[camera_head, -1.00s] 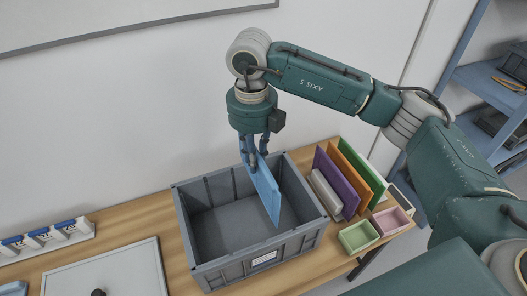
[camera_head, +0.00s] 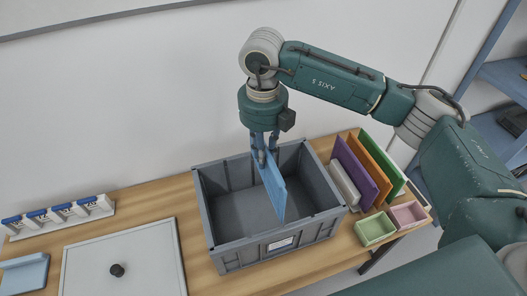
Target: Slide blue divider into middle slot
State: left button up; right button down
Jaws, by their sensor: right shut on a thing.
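The blue divider (camera_head: 274,190) is a thin upright panel, turned edge-on toward me. My right gripper (camera_head: 265,157) points down and is shut on its top edge. The divider hangs at the grey crate (camera_head: 265,245), near mid-width, with its lower part within the crate's opening. Its near end comes close to the front wall; I cannot tell whether it touches it. Ribs show on the crate's inner walls, but which slot the divider lines up with is unclear. My left gripper is not in view.
Purple (camera_head: 355,171), orange (camera_head: 370,168) and green (camera_head: 383,165) panels stand right of the crate. Green (camera_head: 376,229) and pink (camera_head: 408,215) trays sit in front of them. A grey board with a knob (camera_head: 117,270) and a white rack (camera_head: 62,217) lie left.

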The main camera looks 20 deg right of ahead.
dwell(0.4)
jog(key=shift+f, duration=0.2)
jog(key=shift+f+b, duration=1.05)
jog(key=shift+b, duration=0.1)
jog(key=shift+f, duration=0.1)
notch_tip(320, 180, down, 8)
jog(key=b, duration=0.7)
dwell(1.0)
jog(key=shift+f, duration=0.1)
notch_tip(320, 180, down, 9)
jog(key=b, duration=0.7)
dwell(1.4)
jog(key=shift+r, duration=0.2)
